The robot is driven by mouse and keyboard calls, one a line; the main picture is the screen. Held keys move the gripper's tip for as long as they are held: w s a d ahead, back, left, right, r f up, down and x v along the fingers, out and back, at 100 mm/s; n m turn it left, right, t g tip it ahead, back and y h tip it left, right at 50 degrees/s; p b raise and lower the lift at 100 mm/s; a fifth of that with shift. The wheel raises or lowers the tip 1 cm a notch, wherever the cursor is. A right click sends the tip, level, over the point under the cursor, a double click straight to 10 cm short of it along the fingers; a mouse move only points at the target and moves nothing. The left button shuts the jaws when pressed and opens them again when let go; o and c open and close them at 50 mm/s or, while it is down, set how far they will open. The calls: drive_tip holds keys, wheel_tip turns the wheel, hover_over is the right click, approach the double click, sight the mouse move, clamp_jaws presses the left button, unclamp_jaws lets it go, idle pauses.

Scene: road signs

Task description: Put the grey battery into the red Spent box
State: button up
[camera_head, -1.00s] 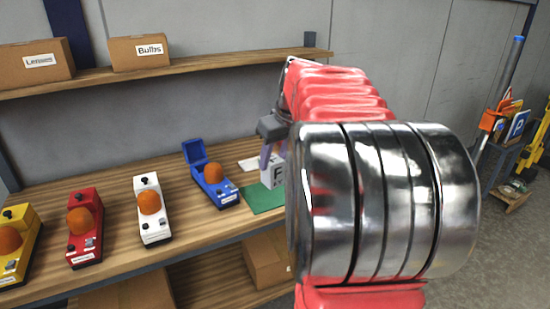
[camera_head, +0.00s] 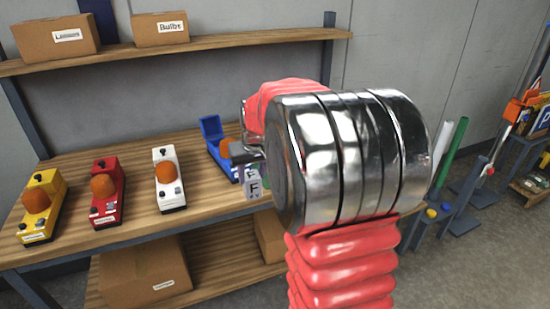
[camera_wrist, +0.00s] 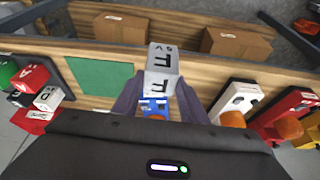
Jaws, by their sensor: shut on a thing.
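My gripper (camera_wrist: 158,92) is shut on the grey battery (camera_wrist: 162,66), a pale block marked F and 6V. In the wrist view the battery stands out between the fingers. In the head view the battery (camera_head: 252,187) shows just left of my arm, which covers much of the gripper (camera_head: 246,154). It appears above the bench's front edge. In the wrist view a red object (camera_wrist: 36,77) marked A and a pale block (camera_wrist: 47,98) marked P sit at the left. I cannot tell whether either belongs to the red Spent box; no Spent label is readable.
The blue lamp (camera_head: 222,146) is close to the gripper. White (camera_head: 168,178), red (camera_head: 107,192) and yellow (camera_head: 42,207) lamps stand left along the bench. A green mat (camera_wrist: 103,78) lies on the bench.

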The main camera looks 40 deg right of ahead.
drive_tip(key=a+f+n, duration=0.1)
drive_tip(key=a+f, duration=0.3)
drive_tip(key=a, duration=0.4)
drive_tip(key=w+a+f+n+y, duration=0.1)
drive_tip(key=a+f, duration=0.3)
drive_tip(key=a, duration=0.4)
drive_tip(key=a+f+n, duration=0.1)
drive_tip(key=a+f, duration=0.3)
drive_tip(key=a, duration=0.4)
drive_tip(key=shift+w+n, duration=0.3)
drive_tip(key=shift+w, duration=0.1)
drive_tip(key=shift+a, duration=0.15)
